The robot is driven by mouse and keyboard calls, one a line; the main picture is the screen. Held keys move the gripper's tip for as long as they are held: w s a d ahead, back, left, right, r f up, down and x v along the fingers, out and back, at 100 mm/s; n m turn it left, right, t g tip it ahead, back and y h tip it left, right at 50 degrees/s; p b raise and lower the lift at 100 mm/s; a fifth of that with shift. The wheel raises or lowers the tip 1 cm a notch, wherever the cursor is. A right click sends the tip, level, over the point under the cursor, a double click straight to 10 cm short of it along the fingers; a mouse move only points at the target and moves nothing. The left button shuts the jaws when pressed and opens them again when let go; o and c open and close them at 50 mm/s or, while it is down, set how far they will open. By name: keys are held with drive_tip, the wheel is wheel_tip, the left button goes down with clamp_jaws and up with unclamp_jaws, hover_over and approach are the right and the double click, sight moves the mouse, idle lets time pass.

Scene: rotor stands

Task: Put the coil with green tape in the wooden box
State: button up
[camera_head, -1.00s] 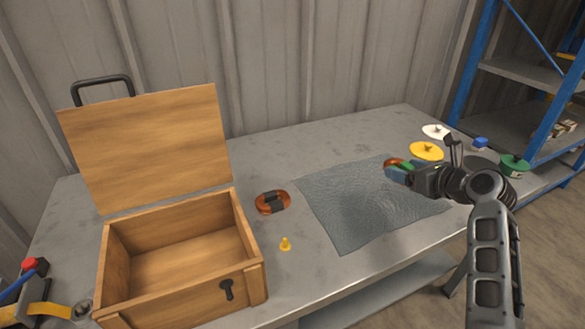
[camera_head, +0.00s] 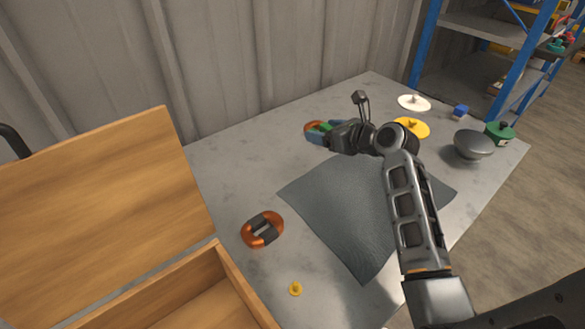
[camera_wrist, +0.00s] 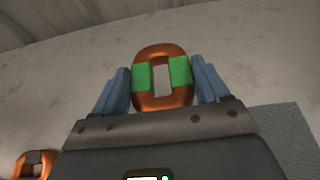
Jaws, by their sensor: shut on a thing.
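The copper coil with green tape (camera_wrist: 163,58) is between the two blue fingers of my gripper (camera_wrist: 162,88) in the wrist view, one finger at each taped side. In the head view my gripper (camera_head: 319,133) holds this coil (camera_head: 312,126) near the back of the table, beyond the grey mat. The wooden box (camera_head: 237,284) stands at the lower left with its lid (camera_head: 90,215) raised; only part of its inside shows. I cannot tell exactly how high the coil is above the table.
A coil with dark tape (camera_head: 262,230) lies on the table between box and mat (camera_head: 350,215); a small yellow piece (camera_head: 295,289) is near it.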

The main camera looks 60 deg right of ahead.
hover_over(297, 172)
wheel_tip(297, 172, down, 4)
drive_tip(key=shift+d+f, duration=0.1)
drive_tip(key=shift+f, duration=0.15)
drive_tip(key=shift+f+b, duration=0.5)
drive_tip(key=shift+f, duration=1.5)
drive_tip(key=shift+f, duration=0.25)
